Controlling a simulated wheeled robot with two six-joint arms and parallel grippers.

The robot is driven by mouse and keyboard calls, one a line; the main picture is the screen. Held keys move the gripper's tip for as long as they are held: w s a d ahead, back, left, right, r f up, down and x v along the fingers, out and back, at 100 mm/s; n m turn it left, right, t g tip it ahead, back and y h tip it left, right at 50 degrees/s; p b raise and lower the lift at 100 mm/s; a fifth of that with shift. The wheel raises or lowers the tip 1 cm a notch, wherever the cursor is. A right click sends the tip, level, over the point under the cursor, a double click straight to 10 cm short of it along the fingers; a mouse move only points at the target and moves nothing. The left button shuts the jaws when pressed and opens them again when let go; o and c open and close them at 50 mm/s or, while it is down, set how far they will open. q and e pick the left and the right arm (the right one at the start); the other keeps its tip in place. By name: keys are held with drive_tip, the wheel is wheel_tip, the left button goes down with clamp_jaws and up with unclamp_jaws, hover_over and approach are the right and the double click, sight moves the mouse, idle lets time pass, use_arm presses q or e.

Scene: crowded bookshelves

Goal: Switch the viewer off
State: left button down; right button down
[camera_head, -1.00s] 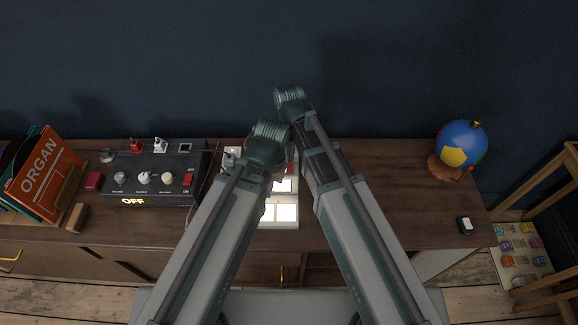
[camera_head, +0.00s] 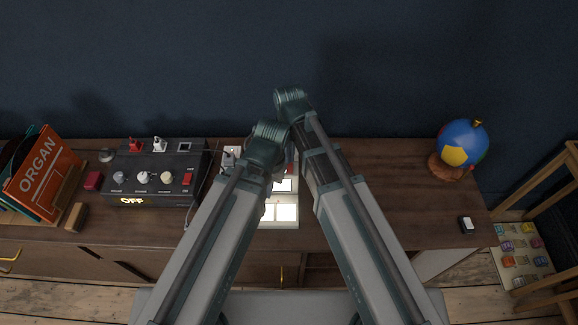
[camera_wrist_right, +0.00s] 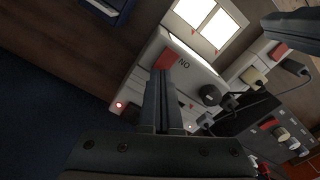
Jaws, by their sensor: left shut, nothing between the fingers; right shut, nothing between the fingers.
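The viewer (camera_head: 291,222) is a pale box with lit white windows on the cabinet top, partly hidden behind my arms. In the right wrist view its casing (camera_wrist_right: 147,70) shows a red switch (camera_wrist_right: 167,58) beside upside-down lettering that seems to read ON, and a glowing red lamp (camera_wrist_right: 119,105). The windows (camera_wrist_right: 214,22) are bright. My right gripper (camera_wrist_right: 170,76) is shut and empty, its fingertips at the red switch in that view; I cannot tell whether they touch. My left gripper (camera_head: 266,143) is the lower one, shut; its fingers are mostly hidden in the head view.
A black control box (camera_head: 153,175) with knobs, plugs and a lit OFF sign stands to the left. A globe (camera_head: 461,146) stands at the right, with a small black-and-white object (camera_head: 466,225) nearby. The cabinet top (camera_head: 400,205) between is clear.

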drive_tip(key=shift+f+b, duration=0.5)
drive_tip(key=shift+f, duration=0.05)
drive_tip(key=shift+r, duration=0.2)
wheel_tip(320, 180, up, 7)
drive_tip(key=p, duration=0.7)
drive_tip(key=shift+f, duration=0.1)
drive_tip(key=shift+s, duration=0.1)
drive_tip(key=s+d+m+h, duration=0.1)
drive_tip(key=s+d+m, duration=0.1)
drive_tip(key=s+d, duration=0.4)
drive_tip(key=s, duration=0.5)
drive_tip(key=shift+s, duration=0.4)
